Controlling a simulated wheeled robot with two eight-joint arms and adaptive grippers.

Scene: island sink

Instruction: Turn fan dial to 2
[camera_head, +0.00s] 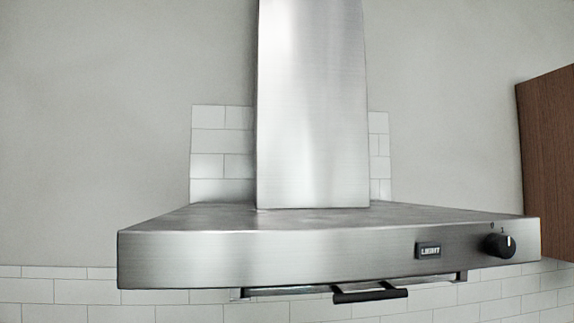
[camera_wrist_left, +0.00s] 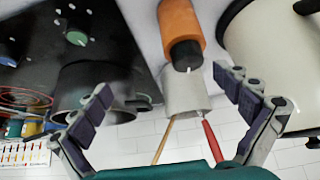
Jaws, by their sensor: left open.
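The fan dial (camera_head: 499,245) is a round black knob with a white mark, at the right end of the front panel of the steel range hood (camera_head: 200,258). Its white mark sits on the knob's upper right side. Small characters are printed above it, but they are too small to read surely. My left gripper (camera_wrist_left: 163,84) shows only in the left wrist view, open, with nothing between its purple-padded fingers. The dial is not in that view. No gripper shows in the head view, and my right gripper is in neither view.
A LIGHT button (camera_head: 428,250) sits left of the dial, and a black handle (camera_head: 370,296) hangs under the hood. A brown cabinet (camera_head: 548,160) stands at the right. Beyond my left gripper are an orange bottle (camera_wrist_left: 180,25), a utensil cup (camera_wrist_left: 186,92) and a large cream pot (camera_wrist_left: 265,55).

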